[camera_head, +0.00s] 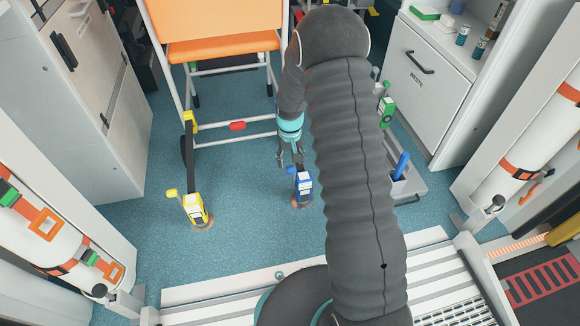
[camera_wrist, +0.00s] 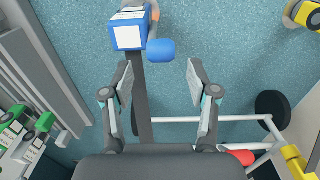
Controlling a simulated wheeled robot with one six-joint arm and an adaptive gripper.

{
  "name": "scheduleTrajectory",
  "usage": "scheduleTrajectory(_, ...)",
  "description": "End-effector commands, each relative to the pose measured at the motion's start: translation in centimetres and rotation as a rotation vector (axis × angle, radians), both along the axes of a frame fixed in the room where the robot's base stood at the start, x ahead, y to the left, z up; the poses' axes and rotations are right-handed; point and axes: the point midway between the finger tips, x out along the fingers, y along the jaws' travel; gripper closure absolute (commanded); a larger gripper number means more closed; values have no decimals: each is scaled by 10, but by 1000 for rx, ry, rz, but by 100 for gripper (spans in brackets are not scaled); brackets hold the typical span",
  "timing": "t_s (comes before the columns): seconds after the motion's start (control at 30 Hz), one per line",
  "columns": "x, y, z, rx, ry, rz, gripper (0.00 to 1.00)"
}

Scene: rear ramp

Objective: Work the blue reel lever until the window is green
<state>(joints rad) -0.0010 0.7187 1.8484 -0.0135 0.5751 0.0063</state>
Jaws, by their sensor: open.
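The blue reel (camera_head: 303,190) stands on the floor in the head view, just below my gripper (camera_head: 290,158). In the wrist view the blue reel (camera_wrist: 129,32) is at the top, with a white label on its top face. Its rounded blue lever (camera_wrist: 161,50) sticks out to the right. My gripper (camera_wrist: 160,80) is open and empty. The lever lies just beyond the gap between the fingertips, with no contact visible. A dark strap (camera_wrist: 141,105) runs from the reel down under my gripper. I cannot make out the window or its colour.
A yellow reel (camera_head: 196,208) stands to the left, with a strap up to the orange chair (camera_head: 222,47). A green reel (camera_head: 387,110) is to the right, above a grey tray (camera_head: 405,186) with a blue object. White cabinets flank the blue floor, which is clear between the reels.

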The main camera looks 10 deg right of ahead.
Motion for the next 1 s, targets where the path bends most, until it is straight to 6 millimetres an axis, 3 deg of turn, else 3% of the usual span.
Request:
scheduleTrajectory(0.1,-1,1,-21,0,2,2,41)
scheduleTrajectory(0.3,0,1,-39,0,0,3,41)
scheduleTrajectory(0.67,0,1,-43,0,-1,2,41)
scheduleTrajectory(0.77,0,1,-43,0,-1,2,61)
scheduleTrajectory(0.9,0,1,-43,0,-1,2,96)
scheduleTrajectory(1.0,0,1,-43,0,0,2,100)
